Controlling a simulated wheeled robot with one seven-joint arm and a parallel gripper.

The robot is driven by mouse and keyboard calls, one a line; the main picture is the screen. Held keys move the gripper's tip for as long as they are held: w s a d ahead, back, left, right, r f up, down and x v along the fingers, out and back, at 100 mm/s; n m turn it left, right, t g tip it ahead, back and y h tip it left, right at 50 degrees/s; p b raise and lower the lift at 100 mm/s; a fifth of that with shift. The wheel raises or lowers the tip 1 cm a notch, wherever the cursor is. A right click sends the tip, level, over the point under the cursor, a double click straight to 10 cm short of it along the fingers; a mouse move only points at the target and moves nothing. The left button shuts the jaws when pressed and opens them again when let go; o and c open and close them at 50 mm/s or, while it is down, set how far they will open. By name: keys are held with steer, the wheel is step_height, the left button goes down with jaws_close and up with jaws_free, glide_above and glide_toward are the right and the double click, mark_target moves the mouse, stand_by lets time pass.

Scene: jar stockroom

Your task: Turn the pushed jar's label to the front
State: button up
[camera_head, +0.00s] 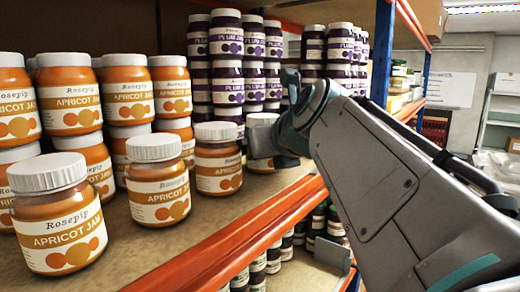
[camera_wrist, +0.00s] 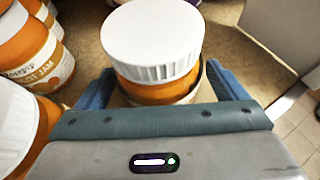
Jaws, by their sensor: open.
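An apricot jam jar with a white ribbed lid (camera_head: 263,119) stands at the right end of the front row on the shelf. My gripper (camera_head: 264,143) hides most of its body in the head view. In the wrist view the same jar (camera_wrist: 152,46) sits between the two blue fingers of my gripper (camera_wrist: 158,76). The fingers are open, one on each side of it. Whether either finger touches the glass I cannot tell. Plain orange shows below the lid there, and no readable label faces the wrist camera. The jar looks upright.
Apricot jars with labels facing out stand to the left, the nearest (camera_head: 217,160) close beside my gripper. Stacked plum jam jars (camera_head: 228,80) stand behind. An orange shelf edge (camera_head: 235,232) runs along the front, and a blue post (camera_head: 382,50) rises at the right.

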steer(key=v, duration=1.3)
steer(key=shift+s+r+p, duration=0.15)
steer(key=shift+s+p, duration=0.1)
steer(key=shift+p, duration=0.2)
steer(key=shift+d, duration=0.15)
steer(key=d+f+n+g+h+b, duration=0.1)
steer(key=d+f+n+g+b, duration=0.15)
steer(key=f+n, duration=0.55)
steer(key=d+f+n+g+h+b, duration=0.1)
steer(key=d+f+n, duration=0.3)
steer(key=f, duration=0.8)
steer(key=s+d+f+n+g+h+b, duration=0.1)
steer(key=s+f+n, duration=0.3)
steer(key=f+n, duration=0.5)
steer(key=s+d+f+n+g+h+b, duration=0.1)
steer(key=s+f+n+g+b, duration=0.1)
steer(key=f+n, duration=0.8)
step_height(320, 180, down, 4)
steer(key=shift+s+d+r+n+g+h, duration=0.1)
steer(key=shift+s+d+n+g+h, duration=0.25)
steer(key=shift+s+g, duration=0.45)
